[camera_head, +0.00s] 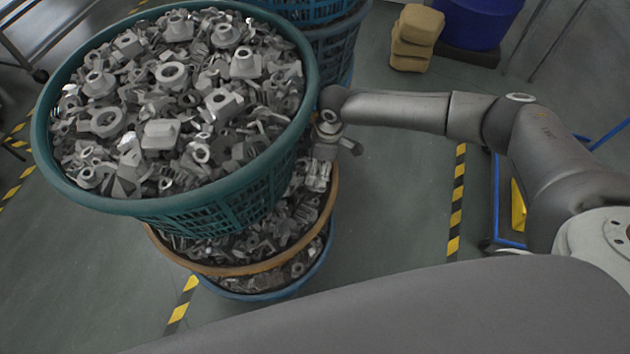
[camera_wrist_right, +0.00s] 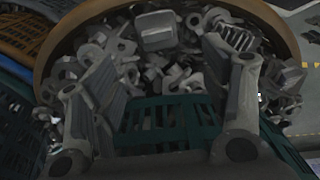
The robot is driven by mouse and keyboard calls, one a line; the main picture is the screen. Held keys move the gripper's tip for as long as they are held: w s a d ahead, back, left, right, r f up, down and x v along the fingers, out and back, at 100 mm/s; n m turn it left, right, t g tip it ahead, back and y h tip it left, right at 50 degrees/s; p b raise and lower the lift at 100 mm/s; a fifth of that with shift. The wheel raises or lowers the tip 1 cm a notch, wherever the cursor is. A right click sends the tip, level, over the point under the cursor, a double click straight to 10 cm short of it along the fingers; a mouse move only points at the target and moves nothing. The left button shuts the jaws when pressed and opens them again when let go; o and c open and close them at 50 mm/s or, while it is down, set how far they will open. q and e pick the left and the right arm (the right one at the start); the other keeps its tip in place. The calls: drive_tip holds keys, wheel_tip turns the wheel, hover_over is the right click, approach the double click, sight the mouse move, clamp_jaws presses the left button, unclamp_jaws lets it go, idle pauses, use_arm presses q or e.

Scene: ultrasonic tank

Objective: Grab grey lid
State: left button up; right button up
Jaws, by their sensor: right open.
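I cannot make out a grey lid in either view. A green basket (camera_head: 240,200), heaped with grey metal parts, sits on top of a stack at left. Under it is an orange-rimmed basket (camera_head: 325,215), also full of metal parts; it shows in the right wrist view (camera_wrist_right: 275,18) too. My right gripper (camera_head: 328,150) hangs beside the green basket's right side. In the wrist view its two fingers (camera_wrist_right: 162,75) are spread apart, with metal parts beyond and dark green basket mesh (camera_wrist_right: 165,125) between them. Nothing is held. My left gripper is out of view.
A blue basket (camera_head: 285,292) is lowest in the stack. More blue baskets (camera_head: 335,45) stand behind. Tan blocks (camera_head: 416,38) and a blue drum (camera_head: 478,22) are at the back. A blue frame (camera_head: 508,200) stands at right. Floor between stack and frame is clear.

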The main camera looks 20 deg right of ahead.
wheel_tip(320, 180, down, 6)
drive_tip(key=shift+d+r+p, duration=0.1)
drive_tip(key=shift+d+p, duration=0.05)
drive_tip(key=shift+p, duration=0.2)
drive_tip(key=shift+f, duration=0.65)
drive_tip(key=shift+c, duration=0.2)
drive_tip(key=c, duration=1)
drive_tip(key=shift+c, duration=0.2)
drive_tip(key=shift+r, duration=0.15)
